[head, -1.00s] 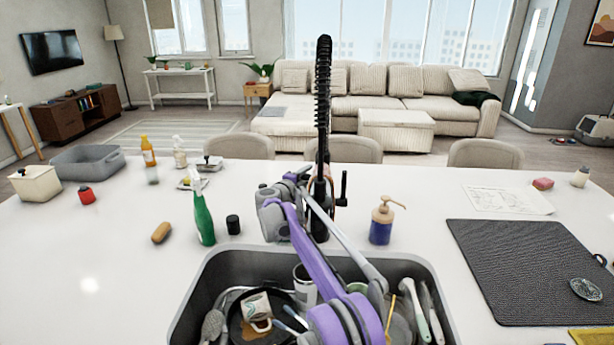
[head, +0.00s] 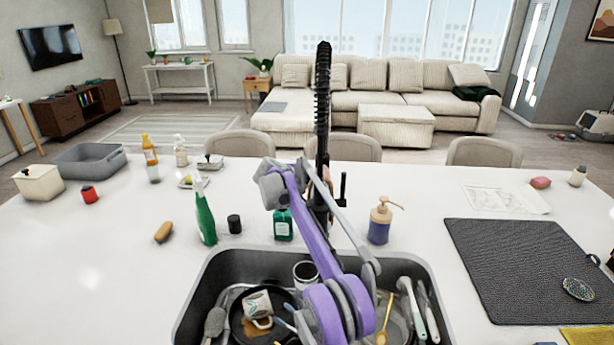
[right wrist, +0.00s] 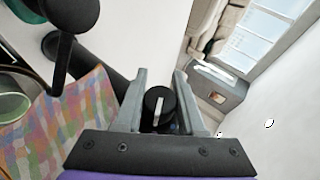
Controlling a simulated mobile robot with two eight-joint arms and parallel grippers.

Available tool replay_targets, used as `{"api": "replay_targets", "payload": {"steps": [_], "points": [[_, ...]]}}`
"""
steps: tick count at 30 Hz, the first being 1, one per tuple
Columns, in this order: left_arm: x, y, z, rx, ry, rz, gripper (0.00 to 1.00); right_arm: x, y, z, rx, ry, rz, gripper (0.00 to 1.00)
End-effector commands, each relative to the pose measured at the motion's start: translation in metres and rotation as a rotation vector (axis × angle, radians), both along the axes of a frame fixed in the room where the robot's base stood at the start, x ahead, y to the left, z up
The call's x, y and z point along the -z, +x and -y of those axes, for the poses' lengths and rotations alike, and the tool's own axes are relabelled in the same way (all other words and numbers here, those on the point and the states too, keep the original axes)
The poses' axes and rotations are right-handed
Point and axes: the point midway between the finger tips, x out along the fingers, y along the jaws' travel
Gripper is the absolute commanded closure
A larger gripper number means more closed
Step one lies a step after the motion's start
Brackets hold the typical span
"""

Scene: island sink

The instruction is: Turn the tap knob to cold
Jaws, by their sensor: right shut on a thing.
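The black tap (head: 323,110) with its coiled spout stands upright behind the sink in the head view. A black side lever (head: 343,188) sticks up at its right. In the right wrist view, a round black knob (right wrist: 158,105) with a white line on its face sits between the two grey fingers of my right gripper (right wrist: 160,78), which is shut on it. In the head view, my purple and grey right arm covers the tap's lower part, and the gripper's fingers are mostly hidden there. My left gripper is not in view.
The grey sink (head: 215,275) holds a pan, mugs and utensils. A green spray bottle (head: 205,220), a dark jar (head: 234,224), a green bottle (head: 283,226) and a soap dispenser (head: 380,222) stand around the tap. A dark mat (head: 520,260) lies at right.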

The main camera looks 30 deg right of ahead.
Motion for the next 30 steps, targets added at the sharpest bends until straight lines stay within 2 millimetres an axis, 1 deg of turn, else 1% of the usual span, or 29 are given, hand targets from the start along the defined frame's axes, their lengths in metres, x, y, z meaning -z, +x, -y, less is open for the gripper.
{"api": "replay_targets", "payload": {"steps": [1, 7, 23, 24, 28, 30], "points": [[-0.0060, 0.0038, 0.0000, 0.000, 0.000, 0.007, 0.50, -0.0046, 0.0015, -0.0001, 0.000, 0.012, -0.015, 1.00], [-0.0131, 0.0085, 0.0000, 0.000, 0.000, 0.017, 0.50, -0.0014, 0.0003, -0.0007, -0.002, 0.046, -0.075, 1.00], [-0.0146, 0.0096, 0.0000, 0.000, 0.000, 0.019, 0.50, 0.0012, -0.0012, -0.0007, -0.002, 0.059, -0.101, 1.00], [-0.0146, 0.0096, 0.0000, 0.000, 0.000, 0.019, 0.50, 0.0012, -0.0012, -0.0007, -0.002, 0.059, -0.101, 0.56], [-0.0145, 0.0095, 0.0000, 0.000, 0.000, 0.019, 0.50, 0.0015, -0.0013, -0.0007, -0.001, 0.059, -0.101, 0.32], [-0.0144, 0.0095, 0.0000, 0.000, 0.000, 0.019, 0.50, 0.0017, -0.0014, -0.0007, -0.001, 0.059, -0.101, 0.32]]}}
